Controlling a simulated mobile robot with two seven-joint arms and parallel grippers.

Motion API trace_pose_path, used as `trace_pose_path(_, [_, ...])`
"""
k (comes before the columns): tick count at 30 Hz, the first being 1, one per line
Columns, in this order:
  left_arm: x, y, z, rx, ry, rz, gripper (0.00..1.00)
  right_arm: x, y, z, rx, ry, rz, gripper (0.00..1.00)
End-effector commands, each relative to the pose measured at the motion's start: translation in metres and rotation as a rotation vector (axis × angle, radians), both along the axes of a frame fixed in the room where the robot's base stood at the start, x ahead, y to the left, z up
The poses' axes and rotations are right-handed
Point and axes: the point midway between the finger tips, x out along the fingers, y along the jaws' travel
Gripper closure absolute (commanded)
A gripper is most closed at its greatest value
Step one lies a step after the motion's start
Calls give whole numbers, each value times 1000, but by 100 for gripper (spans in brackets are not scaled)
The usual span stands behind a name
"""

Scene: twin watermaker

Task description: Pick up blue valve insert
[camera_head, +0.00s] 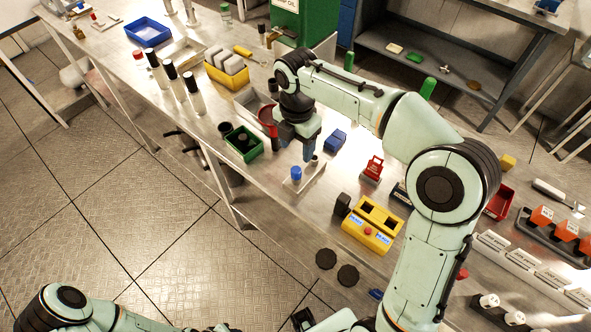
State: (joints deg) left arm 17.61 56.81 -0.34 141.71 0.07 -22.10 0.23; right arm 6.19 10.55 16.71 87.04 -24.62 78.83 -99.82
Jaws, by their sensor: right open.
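A small blue cylindrical piece (296,173), which looks like the blue valve insert, stands upright on a pale flat holder (306,183) on the bench. A dark post stands beside it on the same holder. My right gripper (308,152) points down just above and behind the holder, very close to the blue piece. It is open, and nothing shows between its fingers. Whether a finger touches the blue piece cannot be told. Part of my left arm shows at the bottom left, but its gripper cannot be made out.
A blue block (335,140) and a red padlock-like piece (372,169) stand to the right. A yellow control box (372,225) is nearer the front. White bottles (194,94) stand farther left.

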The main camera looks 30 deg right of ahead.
Motion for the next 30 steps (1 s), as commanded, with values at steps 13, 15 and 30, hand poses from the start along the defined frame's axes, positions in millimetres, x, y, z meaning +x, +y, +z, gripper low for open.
trace_pose_path(13, [-7,0,-13,0,8,0,57,-1,1,-59,0,2,-3,40])
trace_pose_path(15, [-8,0,-14,0,9,0,57,-1,1,-68,1,5,-2,40])
trace_pose_path(30, [-10,0,-18,-1,11,0,57,-1,3,-105,1,-1,-3,40])
